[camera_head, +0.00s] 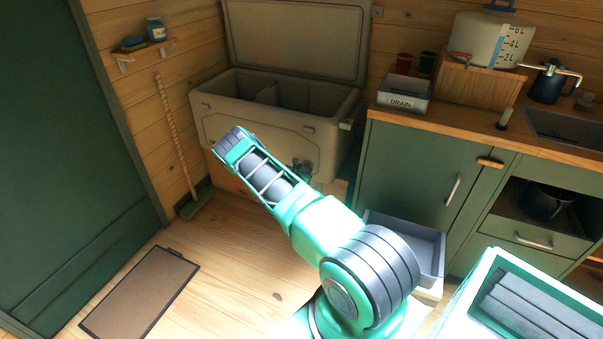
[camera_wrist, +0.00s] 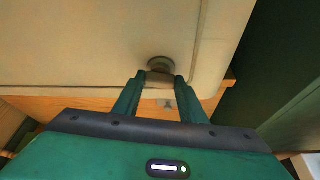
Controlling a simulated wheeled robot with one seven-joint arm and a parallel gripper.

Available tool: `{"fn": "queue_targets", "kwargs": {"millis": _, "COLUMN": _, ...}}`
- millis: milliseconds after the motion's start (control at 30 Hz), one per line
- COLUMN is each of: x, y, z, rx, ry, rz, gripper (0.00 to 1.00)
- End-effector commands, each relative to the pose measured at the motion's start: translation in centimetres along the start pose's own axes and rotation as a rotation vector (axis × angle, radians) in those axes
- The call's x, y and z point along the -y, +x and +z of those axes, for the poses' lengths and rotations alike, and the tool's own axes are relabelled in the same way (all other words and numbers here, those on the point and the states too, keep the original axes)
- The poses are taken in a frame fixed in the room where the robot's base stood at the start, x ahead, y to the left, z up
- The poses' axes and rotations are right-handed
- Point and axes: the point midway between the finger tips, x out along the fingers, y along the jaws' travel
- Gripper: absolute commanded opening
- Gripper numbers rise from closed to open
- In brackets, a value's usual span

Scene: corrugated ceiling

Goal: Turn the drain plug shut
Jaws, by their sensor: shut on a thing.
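The drain plug (camera_wrist: 160,64) is a round, dull grey-brown knob low on the cooler's pale wall in the wrist view. The cooler (camera_head: 215,119) is a large beige chest with its lid up in the head view; its wall also fills the top of the wrist view (camera_wrist: 80,45). My gripper (camera_wrist: 160,80) has its two green fingers on either side of the plug, shut on it. The fingertips partly cover the plug's lower part. In the head view my arm reaches to the cooler's front, and I cannot make out the plug there.
The cooler rests on a wooden base (camera_wrist: 60,106). A green cabinet (camera_head: 405,180) stands to the right, with a grey tray (camera_head: 430,250) low in front of it. A box marked DRAIN (camera_head: 403,104) is on the counter. A broom (camera_head: 176,140) leans at the left wall.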

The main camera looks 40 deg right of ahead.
Motion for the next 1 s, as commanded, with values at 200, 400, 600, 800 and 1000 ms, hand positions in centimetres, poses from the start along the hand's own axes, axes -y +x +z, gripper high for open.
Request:
{"fn": "queue_targets", "kwargs": {"millis": 200, "x": 0.8, "y": 0.2, "z": 0.3, "rx": 0.006, "ry": 0.152, "rz": 0.058, "gripper": 0.15}}
{"fn": "queue_targets", "kwargs": {"millis": 400, "x": 1.2, "y": 0.3, "z": 0.3, "rx": 0.007, "ry": 0.326, "rz": 0.129, "gripper": 0.15}}
{"fn": "queue_targets", "kwargs": {"millis": 600, "x": 1.5, "y": 0.4, "z": 0.2, "rx": 0.010, "ry": 0.500, "rz": 0.200, "gripper": 0.15}}
{"fn": "queue_targets", "kwargs": {"millis": 800, "x": 1.7, "y": 0.4, "z": 0.1, "rx": 0.011, "ry": 0.674, "rz": 0.273, "gripper": 0.15}}
{"fn": "queue_targets", "kwargs": {"millis": 1000, "x": 1.8, "y": 0.5, "z": -0.1, "rx": 0.011, "ry": 0.849, "rz": 0.345, "gripper": 0.15}}
